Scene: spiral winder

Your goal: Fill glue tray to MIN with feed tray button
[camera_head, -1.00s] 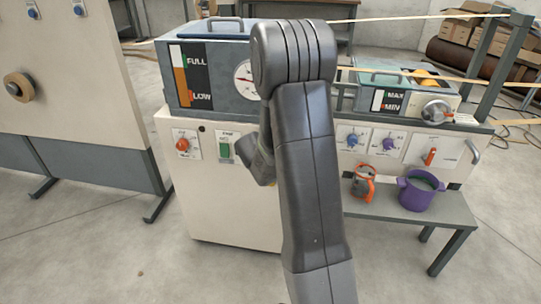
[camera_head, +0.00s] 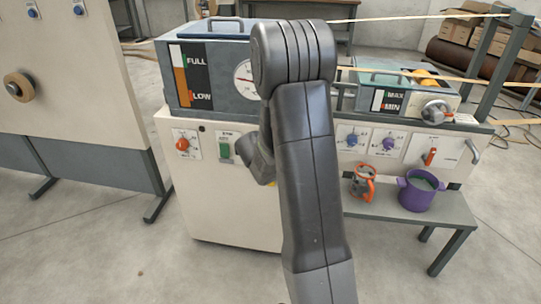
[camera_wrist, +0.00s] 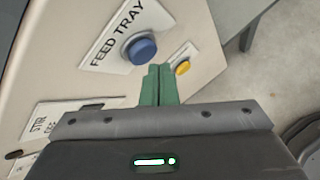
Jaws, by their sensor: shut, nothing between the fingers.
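In the wrist view the blue button (camera_wrist: 141,48) sits on a white panel beside the label FEED TRAY (camera_wrist: 112,42). My gripper (camera_wrist: 159,69) is shut and empty, its green fingertips close to the button's lower right in the picture; whether they touch the panel I cannot tell. In the head view my arm hides the feed tray button and my fingers. The glue tray (camera_head: 411,78) stands at the right of the machine top, with a MAX/MIN gauge (camera_head: 377,100) on its front. The gauge strip looks mostly white; its exact level is too small to read.
A yellow button (camera_wrist: 183,67) is right of my fingers. A larger tank (camera_head: 222,75) with a FULL/LOW gauge shows orange in its strip. A green switch (camera_head: 224,150) is on the front panel. A purple pot (camera_head: 415,195) and orange jug (camera_head: 362,184) stand on a low bench.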

